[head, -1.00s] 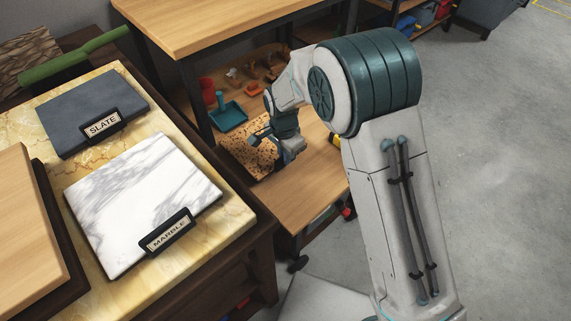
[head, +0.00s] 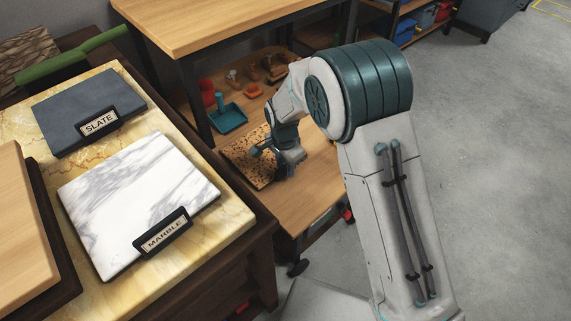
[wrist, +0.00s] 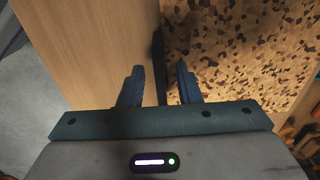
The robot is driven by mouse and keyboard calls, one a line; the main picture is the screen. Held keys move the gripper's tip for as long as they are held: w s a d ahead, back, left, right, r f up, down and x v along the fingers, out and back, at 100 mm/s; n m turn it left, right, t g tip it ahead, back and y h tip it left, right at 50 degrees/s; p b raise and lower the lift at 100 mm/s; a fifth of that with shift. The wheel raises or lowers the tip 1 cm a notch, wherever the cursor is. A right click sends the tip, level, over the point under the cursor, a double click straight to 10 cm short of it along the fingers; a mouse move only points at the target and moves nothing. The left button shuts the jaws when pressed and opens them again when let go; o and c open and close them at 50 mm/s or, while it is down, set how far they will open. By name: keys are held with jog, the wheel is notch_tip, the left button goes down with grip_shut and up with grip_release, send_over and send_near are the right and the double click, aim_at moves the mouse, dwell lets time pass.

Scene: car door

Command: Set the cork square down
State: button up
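The cork square (head: 247,160), speckled brown and black, lies on the low wooden shelf in the head view, partly hidden by my gripper (head: 286,166). In the wrist view the cork square (wrist: 240,55) fills the right side. A thin dark holder (wrist: 159,65) stands along its near edge, seen edge-on. My gripper (wrist: 160,85) has its two fingers apart, one on each side of this holder, with a narrow gap visible on both sides. It looks open around the holder rather than clamped on it.
A teal dustpan (head: 227,118), a red cup (head: 207,92) and small orange items sit behind the cork square. A higher wooden table (head: 215,25) stands above. Slate (head: 85,108) and marble (head: 135,200) squares lie on the left table. Bare shelf (head: 312,185) shows at the right.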

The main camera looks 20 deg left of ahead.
notch_tip(320, 180, up, 12)
jog(key=p, duration=0.4)
jog(key=shift+s+r, duration=0.2)
jog(key=shift+a, duration=0.1)
jog(key=d+r+n, duration=0.1)
jog(key=d+r, duration=0.5)
jog(key=d, duration=0.6)
jog(key=s+d+r+n, duration=0.2)
jog(key=s+d, duration=0.6)
jog(key=d, duration=0.3)
jog(key=s+d+r+n, duration=0.2)
jog(key=s+d, duration=0.5)
jog(key=d, duration=0.5)
jog(key=shift+s+r+n+t, duration=0.3)
jog(key=shift+s+r, duration=0.1)
jog(key=shift+r, duration=0.1)
